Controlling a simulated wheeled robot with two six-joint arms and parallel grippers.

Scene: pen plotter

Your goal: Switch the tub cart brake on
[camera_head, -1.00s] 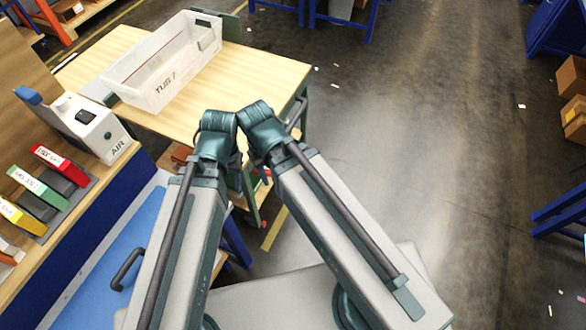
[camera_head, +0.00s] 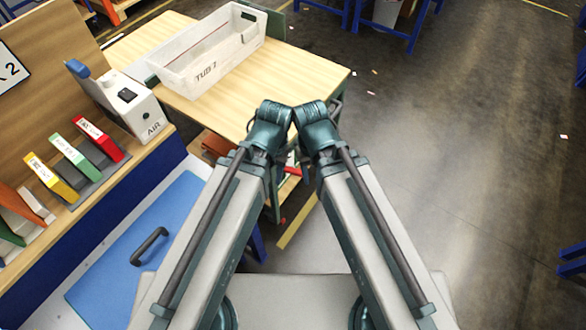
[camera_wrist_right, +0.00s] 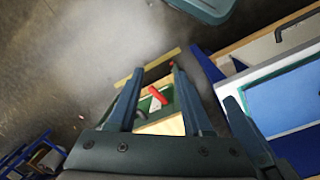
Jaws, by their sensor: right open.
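The tub cart (camera_head: 318,72) has a pale wooden top and a dark green frame, and stands ahead of me in the head view. A white tub marked "TUB 2" (camera_head: 222,62) stands on it. A small red part (camera_head: 283,221) shows low by the cart's near leg; I cannot tell if it is the brake. In the right wrist view, my right gripper (camera_wrist_right: 154,82) is open and empty. A red lever-like part (camera_wrist_right: 157,95) shows beyond, between its fingers, apart from them as far as I can tell. My left gripper is hidden in the head view.
A workbench with an AIR box (camera_head: 130,100) and several coloured binders (camera_head: 72,152) stands at left. Below it is a blue panel with a dark handle (camera_head: 150,246). A yellow floor line (camera_head: 297,226) runs near the cart. Open floor (camera_head: 460,150) lies to the right.

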